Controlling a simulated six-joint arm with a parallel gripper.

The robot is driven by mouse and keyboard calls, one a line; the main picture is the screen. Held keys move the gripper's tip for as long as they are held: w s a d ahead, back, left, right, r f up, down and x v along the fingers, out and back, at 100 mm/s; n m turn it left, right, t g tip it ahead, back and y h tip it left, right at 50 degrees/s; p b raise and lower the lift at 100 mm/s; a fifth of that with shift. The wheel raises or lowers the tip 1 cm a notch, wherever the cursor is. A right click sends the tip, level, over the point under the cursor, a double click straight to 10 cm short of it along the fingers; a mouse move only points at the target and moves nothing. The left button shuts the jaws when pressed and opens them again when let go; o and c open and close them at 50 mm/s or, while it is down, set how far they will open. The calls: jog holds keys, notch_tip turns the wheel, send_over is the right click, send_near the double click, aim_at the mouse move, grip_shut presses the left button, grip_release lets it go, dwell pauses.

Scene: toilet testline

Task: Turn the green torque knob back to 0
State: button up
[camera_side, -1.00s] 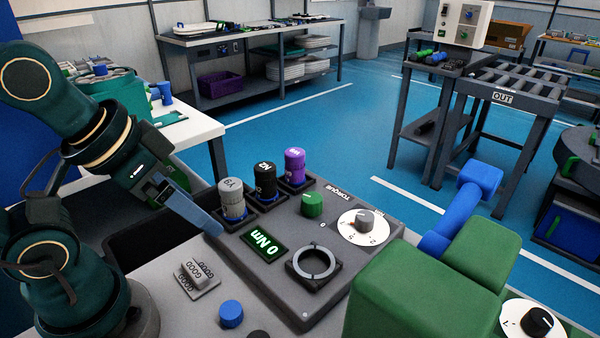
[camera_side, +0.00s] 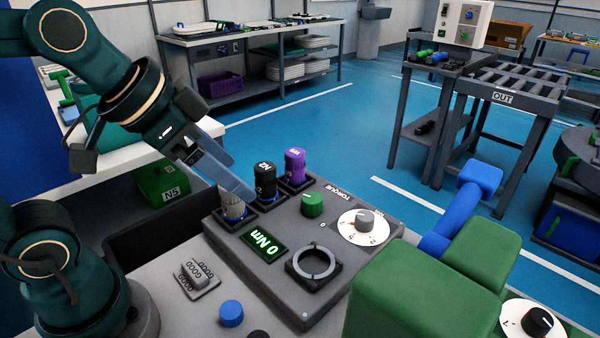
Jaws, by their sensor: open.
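The green torque knob (camera_side: 313,204) stands on the grey panel (camera_side: 283,292), right of the three cylinders. A small "0" mark shows on the panel below the knob. My gripper (camera_side: 245,192) is open and points down to the right from the upper left. Its fingers are left of the green knob, apart from it, and overlap the grey cylinder in the picture. Whether they touch that cylinder I cannot tell.
Grey (camera_side: 233,207), black (camera_side: 265,182) and purple (camera_side: 295,166) cylinders stand in sockets behind the display. A white dial (camera_side: 363,227) lies right of the knob, an empty ring (camera_side: 314,262) in front. A large green and blue object (camera_side: 427,300) stands at the front right.

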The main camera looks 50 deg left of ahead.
jog(key=w+m, duration=0.2)
jog(key=w, duration=0.6)
jog(key=g+h, duration=0.1)
jog(key=g, duration=0.2)
send_over(311, 198)
jog(key=s, duration=0.2)
jog(key=shift+n, duration=0.3)
jog(key=f, duration=0.6)
jog(key=a+f, duration=0.1)
jog(key=f, duration=0.3)
jog(key=shift+f, duration=0.4)
jog(key=shift+x, duration=2.35)
jog(key=shift+w, duration=0.1)
jog(key=shift+c, duration=0.4)
grip_shut()
